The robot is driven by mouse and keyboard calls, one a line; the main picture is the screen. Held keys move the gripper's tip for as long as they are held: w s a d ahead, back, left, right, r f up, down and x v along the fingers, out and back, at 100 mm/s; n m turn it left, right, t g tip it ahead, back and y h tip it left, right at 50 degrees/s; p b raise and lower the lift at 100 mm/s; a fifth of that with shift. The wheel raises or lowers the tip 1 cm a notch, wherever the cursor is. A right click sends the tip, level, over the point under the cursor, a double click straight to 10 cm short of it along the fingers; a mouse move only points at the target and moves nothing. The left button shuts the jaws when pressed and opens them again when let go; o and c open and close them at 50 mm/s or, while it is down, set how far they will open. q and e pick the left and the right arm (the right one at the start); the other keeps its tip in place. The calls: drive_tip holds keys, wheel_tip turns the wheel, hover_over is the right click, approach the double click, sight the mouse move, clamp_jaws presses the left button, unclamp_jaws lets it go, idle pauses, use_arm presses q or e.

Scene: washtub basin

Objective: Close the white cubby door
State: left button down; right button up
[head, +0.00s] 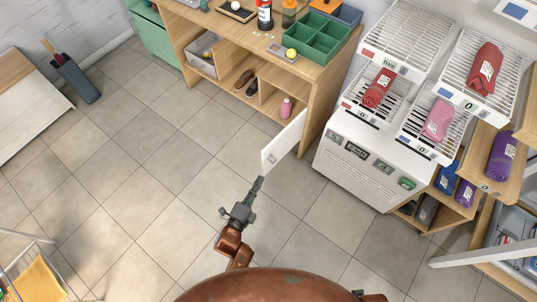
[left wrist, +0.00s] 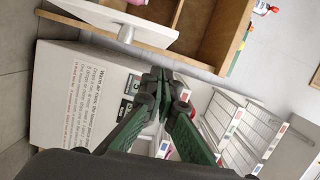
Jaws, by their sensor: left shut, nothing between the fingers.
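The white cubby door (head: 283,143) stands swung open from the right end of the wooden cubby unit, beside the compartment with a pink bottle (head: 286,108). The door also shows in the left wrist view (left wrist: 112,18), with a white knob (left wrist: 127,33) on its face. My left gripper (head: 259,184) is shut and empty, just in front of the door's near lower edge in the head view. I cannot tell whether it touches the door. Its green fingers (left wrist: 163,88) come together at the tips in the left wrist view. My right gripper is not clearly seen.
The wooden cubby unit (head: 312,77) holds shoes (head: 244,80) and a grey bin (head: 203,55). A white cabinet (head: 345,166) with wire racks (head: 405,32) stands to the right of the door. The tiled floor left of the door is clear.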

use_arm(q)
drive_tip(key=d, duration=0.2)
use_arm(e)
wheel_tip(320, 180, up, 4)
drive_tip(key=a+r+b, duration=0.1)
drive_tip(key=b, duration=0.1)
use_arm(q)
drive_tip(key=r+m+h+b, duration=0.1)
drive_tip(key=b, duration=0.2)
hover_over(268, 155)
drive_tip(key=s, duration=0.3)
drive_tip(key=shift+w+d, duration=0.1)
drive_tip(key=shift+d, duration=0.05)
use_arm(e)
drive_tip(key=w+a+f+t+y, duration=0.1)
drive_tip(key=w+a+f+t, duration=0.2)
drive_tip(key=w+f, duration=0.3)
drive_tip(key=shift+w+a+f+y, duration=0.2)
drive_tip(key=shift+a+f+y, duration=0.2)
drive_tip(key=shift+a+f, duration=0.35)
drive_tip(key=shift+r, duration=0.1)
